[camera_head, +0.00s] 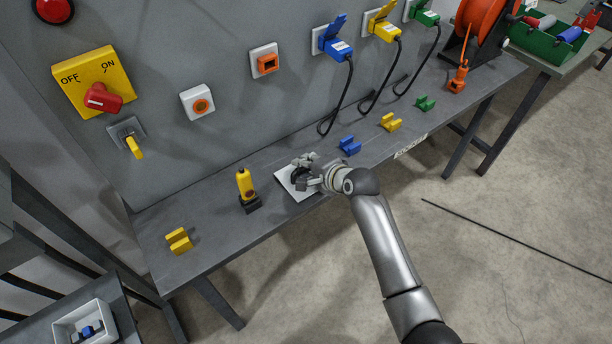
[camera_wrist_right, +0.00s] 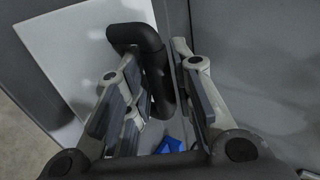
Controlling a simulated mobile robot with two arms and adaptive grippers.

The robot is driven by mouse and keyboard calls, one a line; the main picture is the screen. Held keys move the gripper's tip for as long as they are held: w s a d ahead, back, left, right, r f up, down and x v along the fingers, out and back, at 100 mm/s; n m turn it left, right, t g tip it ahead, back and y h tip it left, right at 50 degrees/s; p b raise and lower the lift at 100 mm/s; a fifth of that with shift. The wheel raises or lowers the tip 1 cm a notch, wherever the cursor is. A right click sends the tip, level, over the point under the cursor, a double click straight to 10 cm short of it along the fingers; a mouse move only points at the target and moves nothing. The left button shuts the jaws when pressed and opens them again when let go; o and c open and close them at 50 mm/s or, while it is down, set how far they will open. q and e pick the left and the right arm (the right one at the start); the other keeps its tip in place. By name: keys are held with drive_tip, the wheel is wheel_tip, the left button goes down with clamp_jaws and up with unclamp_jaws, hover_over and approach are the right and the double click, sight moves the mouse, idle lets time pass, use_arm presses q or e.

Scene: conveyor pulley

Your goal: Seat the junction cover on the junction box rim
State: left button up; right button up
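The junction cover is a flat white plate (camera_head: 287,184) with a black handle, lying on the grey bench near its front edge. In the right wrist view its white face (camera_wrist_right: 75,55) and bent black handle (camera_wrist_right: 155,65) show. My right gripper (camera_head: 304,173) is over the plate. Its fingers (camera_wrist_right: 156,75) stand on either side of the handle with small gaps, so it looks open around it. The junction box (camera_head: 62,332) is an open white box with blue parts inside, on a separate dark stand at the lower left. My left gripper is out of view.
A yellow-and-black device (camera_head: 246,188) and a yellow holder (camera_head: 179,241) stand left of the cover; a blue holder (camera_head: 349,145) is to its right. The switch panel wall (camera_head: 220,130) rises behind the bench. A gap separates bench and box stand.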

clamp_jaws()
drive_tip(key=shift+r+p, duration=0.65)
drive_tip(key=shift+p, duration=0.3)
idle(0.5)
drive_tip(key=shift+r+p, duration=4.5)
drive_tip(key=shift+p, duration=0.35)
drive_tip(key=shift+d, duration=0.15)
